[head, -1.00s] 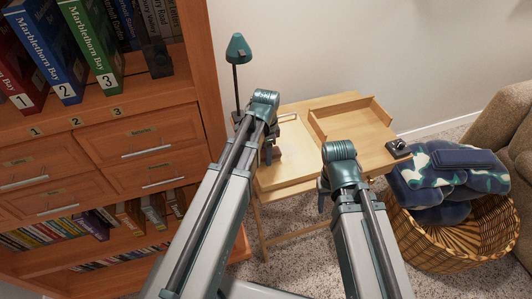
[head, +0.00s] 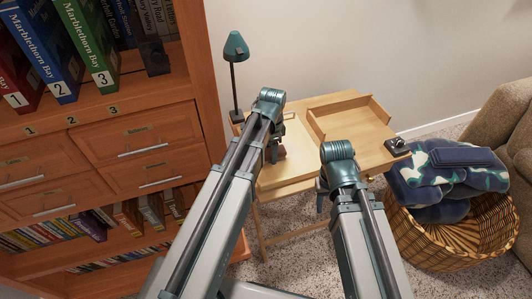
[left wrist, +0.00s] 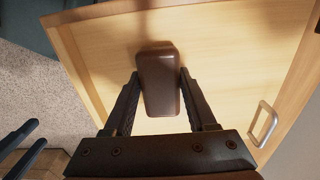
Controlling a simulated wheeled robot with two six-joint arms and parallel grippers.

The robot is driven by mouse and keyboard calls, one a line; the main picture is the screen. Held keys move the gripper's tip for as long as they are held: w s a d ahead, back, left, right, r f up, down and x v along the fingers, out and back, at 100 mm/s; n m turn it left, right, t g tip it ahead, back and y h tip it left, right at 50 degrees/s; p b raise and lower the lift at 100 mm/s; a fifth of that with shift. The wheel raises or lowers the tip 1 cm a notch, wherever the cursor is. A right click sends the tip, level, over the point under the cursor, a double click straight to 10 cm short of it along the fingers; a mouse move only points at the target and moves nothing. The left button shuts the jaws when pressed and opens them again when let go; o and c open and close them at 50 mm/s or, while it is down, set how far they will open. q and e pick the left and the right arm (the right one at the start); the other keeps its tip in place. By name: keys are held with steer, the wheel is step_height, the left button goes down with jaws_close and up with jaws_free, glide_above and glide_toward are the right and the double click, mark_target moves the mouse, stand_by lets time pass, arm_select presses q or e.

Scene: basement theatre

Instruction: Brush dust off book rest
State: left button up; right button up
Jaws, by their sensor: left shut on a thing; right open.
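My left gripper (head: 275,152) is shut on a brown block-like brush (head: 282,153), over the left part of a small wooden table. In the left wrist view the brush (left wrist: 160,80) sits between the two fingers, over a pale wooden board with a raised edge, seemingly the book rest (left wrist: 225,50). In the head view the book rest (head: 300,135) is a light panel partly hidden by my left arm. I cannot tell whether the brush touches it, and no dust is discernible. My right gripper (head: 322,197) is open and empty at the table's front edge.
A shallow wooden tray (head: 345,118) takes up the table's right part, with a small dark object (head: 397,146) at the corner. A green lamp (head: 236,75) stands at the back left. A bookcase (head: 150,130) is left; a wicker basket with blankets (head: 460,235) is right.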

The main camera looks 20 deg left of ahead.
mark_target(284, 148)
arm_select(q)
steer(key=shift+w+d, duration=0.25)
steer(key=shift+d, duration=0.2)
steer(key=shift+w+d+f, duration=0.1)
steer(key=shift+w+d, duration=0.4)
steer(key=shift+d, duration=0.25)
steer(key=shift+w+d, duration=0.45)
steer(key=shift+d, duration=0.25)
steer(key=shift+w, duration=0.1)
steer(key=shift+w+d, duration=0.45)
steer(key=shift+d, duration=0.25)
steer(key=shift+w+d, duration=0.45)
steer(key=shift+d, duration=0.25)
steer(key=shift+w+d, duration=0.5)
steer(key=shift+d, duration=0.25)
steer(key=shift+w+d, duration=0.45)
steer(key=shift+d, duration=0.25)
steer(key=shift+w, duration=0.1)
